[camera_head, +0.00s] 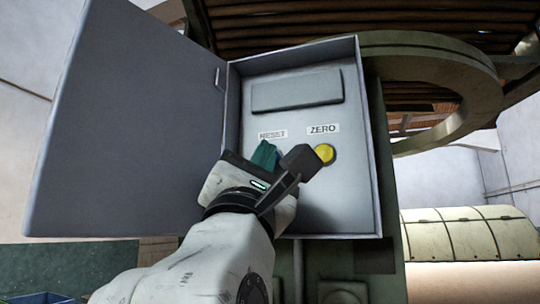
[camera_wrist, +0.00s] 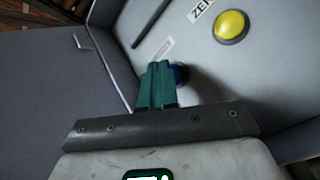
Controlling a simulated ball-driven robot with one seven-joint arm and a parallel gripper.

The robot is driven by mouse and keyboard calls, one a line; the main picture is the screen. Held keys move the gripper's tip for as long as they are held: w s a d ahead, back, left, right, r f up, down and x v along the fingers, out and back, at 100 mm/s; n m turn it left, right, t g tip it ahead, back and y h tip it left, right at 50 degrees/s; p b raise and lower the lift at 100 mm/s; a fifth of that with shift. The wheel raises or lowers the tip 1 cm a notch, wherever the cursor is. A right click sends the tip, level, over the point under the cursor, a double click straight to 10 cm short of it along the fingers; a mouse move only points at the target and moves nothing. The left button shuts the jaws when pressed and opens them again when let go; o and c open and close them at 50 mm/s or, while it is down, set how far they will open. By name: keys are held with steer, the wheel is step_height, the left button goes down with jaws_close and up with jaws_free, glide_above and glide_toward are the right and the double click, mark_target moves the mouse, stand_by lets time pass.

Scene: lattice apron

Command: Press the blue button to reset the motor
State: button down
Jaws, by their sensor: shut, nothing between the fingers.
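The blue button (camera_wrist: 181,75) shows in the wrist view on the grey panel, partly hidden behind the green fingertips of my gripper (camera_wrist: 160,70). The fingers are shut together with nothing between them. Their tips are at or very near the button; I cannot tell whether they touch it. In the head view my gripper (camera_head: 265,153) is in front of the panel just below the RESET label (camera_head: 273,134), and the blue button is hidden there.
A yellow button (camera_head: 325,153) sits under the ZERO label (camera_head: 323,128), right of my gripper. The open grey door (camera_head: 125,130) stands on the left. The box's raised rim (camera_head: 368,150) bounds the right side. A dark rectangular plate (camera_head: 297,90) is above the labels.

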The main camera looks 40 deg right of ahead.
steer(key=shift+s+a, duration=0.25)
steer(key=shift+a, duration=0.05)
steer(key=s+a, duration=0.1)
steer(key=a, duration=0.1)
steer(key=s+a+p, duration=0.1)
steer(key=s+a, duration=0.1)
stand_by(0.6)
stand_by(0.8)
